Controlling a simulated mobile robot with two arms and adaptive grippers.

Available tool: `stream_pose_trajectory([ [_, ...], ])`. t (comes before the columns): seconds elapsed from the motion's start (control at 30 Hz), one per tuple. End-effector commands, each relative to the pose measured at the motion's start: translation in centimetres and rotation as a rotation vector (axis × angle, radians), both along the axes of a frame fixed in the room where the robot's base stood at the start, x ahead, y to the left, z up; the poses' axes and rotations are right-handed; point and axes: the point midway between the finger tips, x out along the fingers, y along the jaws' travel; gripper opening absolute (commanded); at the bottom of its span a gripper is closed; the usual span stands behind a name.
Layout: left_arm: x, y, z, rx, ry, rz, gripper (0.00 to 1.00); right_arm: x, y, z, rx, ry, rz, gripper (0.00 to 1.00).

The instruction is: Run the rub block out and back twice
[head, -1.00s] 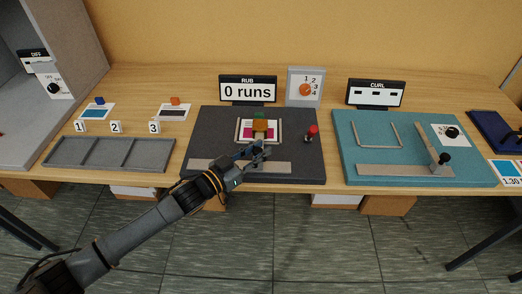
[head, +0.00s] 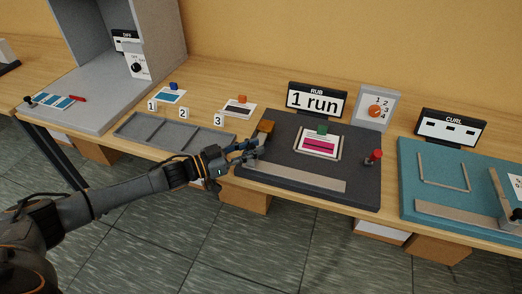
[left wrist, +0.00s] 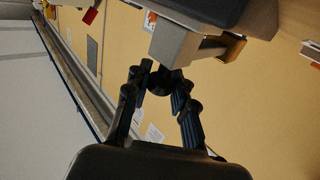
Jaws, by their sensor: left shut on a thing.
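The rub station's dark base (head: 290,180) stands at the middle of the bench, with a sign (head: 317,101) reading "1 run". A print with a magenta band (head: 318,146) lies in a light frame on it, with a green piece (head: 322,129) at its back edge. The brown-orange rub block (head: 266,126) is at the base's left end, left of the print and clear of it. My left gripper (head: 252,149) is just in front of the block. In the left wrist view its fingers (left wrist: 160,78) are closed around a black knob at the rub block's grey arm (left wrist: 175,45). My right gripper is out of view.
A red-topped knob (head: 374,156) stands at the base's right end. An orange dial panel (head: 376,109) is behind. A grey three-part tray (head: 175,138) lies close left of the base. The teal curl station (head: 425,190) is to the right.

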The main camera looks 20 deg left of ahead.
Motion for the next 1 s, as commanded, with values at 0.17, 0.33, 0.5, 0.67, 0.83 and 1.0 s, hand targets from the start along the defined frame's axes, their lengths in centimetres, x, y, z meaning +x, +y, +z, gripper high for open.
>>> stream_pose_trajectory([
  [0.17,0.0,0.1,-0.1,0.0,0.001,-0.001,0.0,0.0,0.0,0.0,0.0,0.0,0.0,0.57],
  [0.33,-0.1,0.0,-0.1,0.0,0.001,-0.001,0.34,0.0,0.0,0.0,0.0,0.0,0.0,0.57],
  [0.5,0.0,0.0,-0.1,0.0,0.001,0.0,0.48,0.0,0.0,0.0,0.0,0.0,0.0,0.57],
  [0.67,0.0,0.0,0.0,0.001,0.001,0.0,0.48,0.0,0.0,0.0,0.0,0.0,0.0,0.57],
  [0.83,-0.6,0.8,-0.1,0.001,0.001,0.001,0.48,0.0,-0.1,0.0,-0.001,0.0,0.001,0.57],
  [1.0,-2.8,3.1,-0.2,0.003,0.004,0.002,0.48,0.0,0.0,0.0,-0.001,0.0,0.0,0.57],
])
